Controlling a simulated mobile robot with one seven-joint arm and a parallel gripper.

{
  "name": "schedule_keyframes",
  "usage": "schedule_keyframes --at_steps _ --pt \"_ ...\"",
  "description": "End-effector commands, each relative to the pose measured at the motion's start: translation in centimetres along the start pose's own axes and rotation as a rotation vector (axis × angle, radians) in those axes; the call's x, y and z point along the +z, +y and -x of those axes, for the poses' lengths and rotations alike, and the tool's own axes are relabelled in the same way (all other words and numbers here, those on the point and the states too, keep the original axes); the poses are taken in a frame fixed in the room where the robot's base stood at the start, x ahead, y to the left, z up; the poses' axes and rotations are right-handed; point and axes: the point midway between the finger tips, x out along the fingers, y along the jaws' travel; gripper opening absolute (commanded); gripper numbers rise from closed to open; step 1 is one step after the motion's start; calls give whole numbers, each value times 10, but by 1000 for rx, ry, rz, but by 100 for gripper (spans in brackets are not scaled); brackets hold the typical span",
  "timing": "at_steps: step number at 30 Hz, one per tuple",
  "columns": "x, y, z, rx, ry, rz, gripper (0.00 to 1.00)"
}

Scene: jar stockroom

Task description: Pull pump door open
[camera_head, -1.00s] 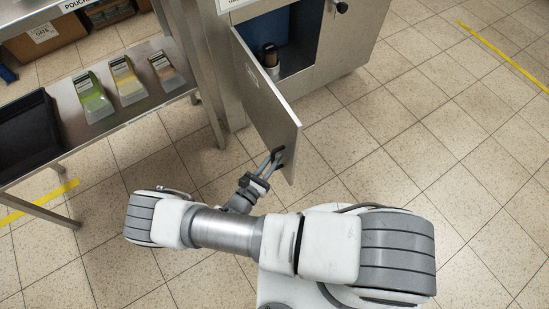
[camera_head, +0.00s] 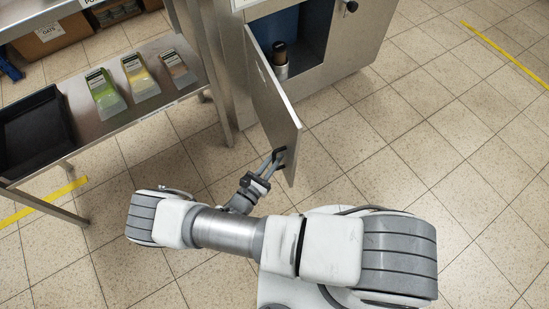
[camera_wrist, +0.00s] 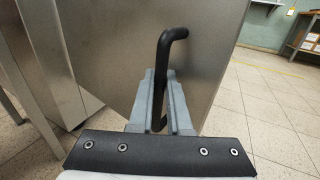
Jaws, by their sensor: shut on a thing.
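The pump door (camera_head: 272,103) is a grey metal panel that stands wide open, swung out from the cabinet (camera_head: 341,62). Its black bar handle (camera_wrist: 164,60) shows in the wrist view between my fingers. My gripper (camera_head: 273,164) is shut on this handle near the door's free edge; it also shows in the wrist view (camera_wrist: 160,108). Inside the open compartment stands a dark cylinder with a light lower part (camera_head: 281,62), in front of a blue thing (camera_head: 277,32). The lower part of the handle is partly hidden by my fingers.
A metal shelf table (camera_head: 150,108) at the left carries a black tray (camera_head: 35,130) and several pouches, one green (camera_head: 106,96). Its legs stand near the door. The tiled floor right of the door is clear. A black knob (camera_head: 351,6) sits on the neighbouring panel.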

Motion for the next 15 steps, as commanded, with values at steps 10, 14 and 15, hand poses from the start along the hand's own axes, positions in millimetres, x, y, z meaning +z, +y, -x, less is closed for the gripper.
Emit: schedule_keyframes --at_steps 10,14,15 --pt "-1 -2 1 -3 3 3 28" --pt "-1 -1 1 -2 2 2 28" --pt "-1 -1 0 -2 2 1 28"
